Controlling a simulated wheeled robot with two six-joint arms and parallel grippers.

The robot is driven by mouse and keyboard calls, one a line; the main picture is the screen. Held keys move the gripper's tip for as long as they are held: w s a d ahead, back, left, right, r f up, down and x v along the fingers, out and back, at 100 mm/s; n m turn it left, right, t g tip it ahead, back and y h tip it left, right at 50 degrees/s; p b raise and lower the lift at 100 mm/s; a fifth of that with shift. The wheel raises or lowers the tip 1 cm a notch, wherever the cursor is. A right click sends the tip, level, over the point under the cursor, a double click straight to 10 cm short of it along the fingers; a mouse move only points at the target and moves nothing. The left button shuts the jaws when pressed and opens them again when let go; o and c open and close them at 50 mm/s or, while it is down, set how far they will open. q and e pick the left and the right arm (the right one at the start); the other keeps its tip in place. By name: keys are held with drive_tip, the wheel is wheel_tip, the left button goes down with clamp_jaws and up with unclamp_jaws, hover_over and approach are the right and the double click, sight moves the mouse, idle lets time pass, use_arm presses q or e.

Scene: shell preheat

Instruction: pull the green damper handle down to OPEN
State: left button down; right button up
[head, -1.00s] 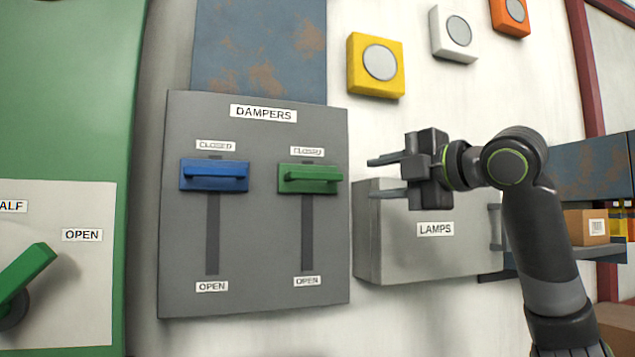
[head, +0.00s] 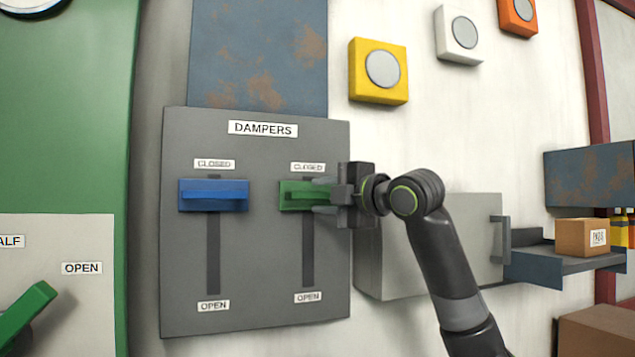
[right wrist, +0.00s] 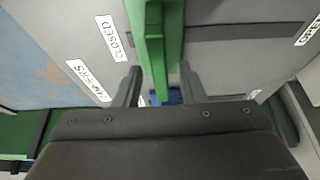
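The green damper handle (head: 295,196) is at the top of its slot on the grey DAMPERS panel (head: 260,318), just under the CLOSED label. My right gripper (head: 322,196) reaches it from the right, one finger above and one below its right end. In the right wrist view the green handle (right wrist: 155,45) runs between the two fingers, with a visible gap on each side, so the gripper is open around it. The OPEN label (head: 308,297) is at the slot's lower end. My left gripper is not in view.
A blue damper handle (head: 213,195) sits at the top of the parallel slot to the left. A grey box (head: 470,240) stands out from the wall right of the panel, behind my right arm. Yellow (head: 377,92) and white buttons are above. The slot below the green handle is clear.

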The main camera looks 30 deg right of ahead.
drive_tip(key=shift+w+a+p, duration=0.15)
drive_tip(key=shift+w+p, duration=0.15)
drive_tip(key=shift+w, duration=0.7)
clamp_jaws()
